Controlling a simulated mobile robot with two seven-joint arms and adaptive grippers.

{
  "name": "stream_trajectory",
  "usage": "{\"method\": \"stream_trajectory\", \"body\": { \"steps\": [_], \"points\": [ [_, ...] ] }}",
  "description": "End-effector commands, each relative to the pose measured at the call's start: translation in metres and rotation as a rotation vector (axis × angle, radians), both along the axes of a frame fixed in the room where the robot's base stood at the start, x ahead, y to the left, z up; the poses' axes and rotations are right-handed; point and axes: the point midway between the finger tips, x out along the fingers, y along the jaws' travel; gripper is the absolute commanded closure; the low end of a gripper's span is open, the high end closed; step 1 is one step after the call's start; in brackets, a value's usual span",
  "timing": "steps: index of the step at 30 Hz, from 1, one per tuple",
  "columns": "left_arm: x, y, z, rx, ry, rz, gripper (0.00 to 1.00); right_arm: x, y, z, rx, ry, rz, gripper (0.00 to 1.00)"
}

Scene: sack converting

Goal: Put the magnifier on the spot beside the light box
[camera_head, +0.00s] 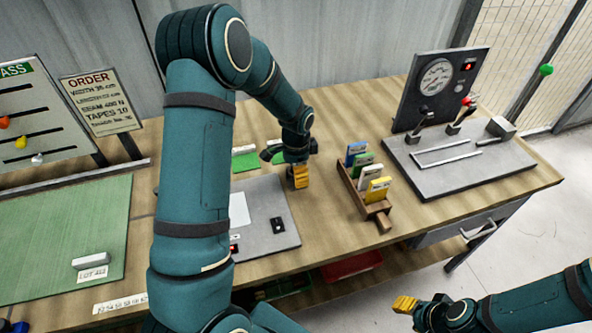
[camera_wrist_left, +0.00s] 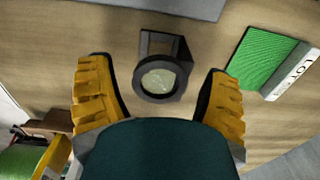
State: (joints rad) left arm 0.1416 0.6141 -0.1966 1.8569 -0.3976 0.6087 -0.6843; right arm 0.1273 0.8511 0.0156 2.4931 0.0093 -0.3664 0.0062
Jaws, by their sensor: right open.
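The magnifier (camera_wrist_left: 160,78), a round lens in a dark frame with a square stand, is on the wooden table in the left wrist view. My left gripper (camera_wrist_left: 158,98) is open, with its yellow fingers apart on either side of the magnifier in that view; I cannot tell that they touch it. In the head view my left gripper (camera_head: 299,176) hangs over the table, and I cannot make out the magnifier there. The grey panel with a white window (camera_head: 270,208), apparently the light box, lies just left of it, partly behind my arm. My right gripper (camera_head: 405,304) is open, empty, off the table's front.
A wooden rack of coloured cards (camera_head: 362,190) stands right of my left gripper. A tester with a gauge (camera_head: 450,155) is at the right end. A green swatch (camera_wrist_left: 263,58) lies beside the magnifier. A green mat (camera_head: 75,235) and order board (camera_head: 101,103) are at left.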

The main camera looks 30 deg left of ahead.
Motion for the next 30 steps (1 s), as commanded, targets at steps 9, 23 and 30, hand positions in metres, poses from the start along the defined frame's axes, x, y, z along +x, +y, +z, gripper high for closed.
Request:
{"method": "stream_trajectory", "body": {
  "steps": [9,23,30],
  "points": [
    [0.000,0.000,0.007,0.000,-0.001,0.000,0.21,0.001,0.000,0.004,0.000,-0.002,-0.002,0.53],
    [0.000,0.000,0.093,0.000,-0.004,0.000,0.21,0.005,-0.001,0.014,-0.002,-0.011,-0.008,0.53],
    [0.000,0.000,0.120,0.000,-0.001,0.000,0.21,0.006,-0.001,0.017,-0.003,-0.013,-0.010,0.53]
  ]
}}
